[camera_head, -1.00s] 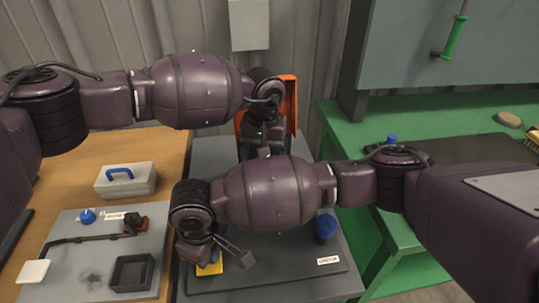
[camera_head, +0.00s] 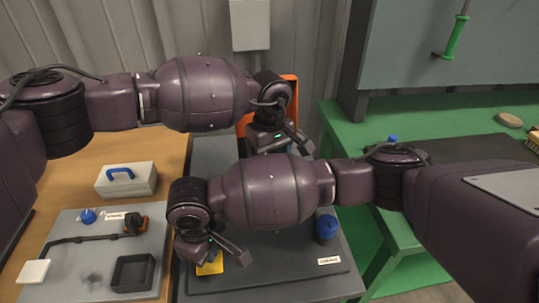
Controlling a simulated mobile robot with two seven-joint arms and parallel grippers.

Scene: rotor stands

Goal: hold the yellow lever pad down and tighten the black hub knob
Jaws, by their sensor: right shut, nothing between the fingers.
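The yellow lever pad (camera_head: 209,268) shows in the head view at the lower middle, on the dark plate (camera_head: 290,281). My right gripper (camera_head: 209,254) is shut and empty, pointing down right over the pad and covering part of it. I cannot tell for sure whether it touches the pad. My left gripper (camera_head: 276,140) is farther back, in front of an orange upright part (camera_head: 291,92). Its fingertips are hidden behind my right arm, so its opening does not show. I cannot make out the black hub knob; my arms cover the middle of the stand.
A blue knob (camera_head: 326,226) stands on the plate's right side. At left, a grey board (camera_head: 60,220) holds a black tray (camera_head: 132,273), a white pad (camera_head: 33,271) and a small blue knob (camera_head: 88,215). A grey box (camera_head: 128,182) with a blue handle lies behind.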

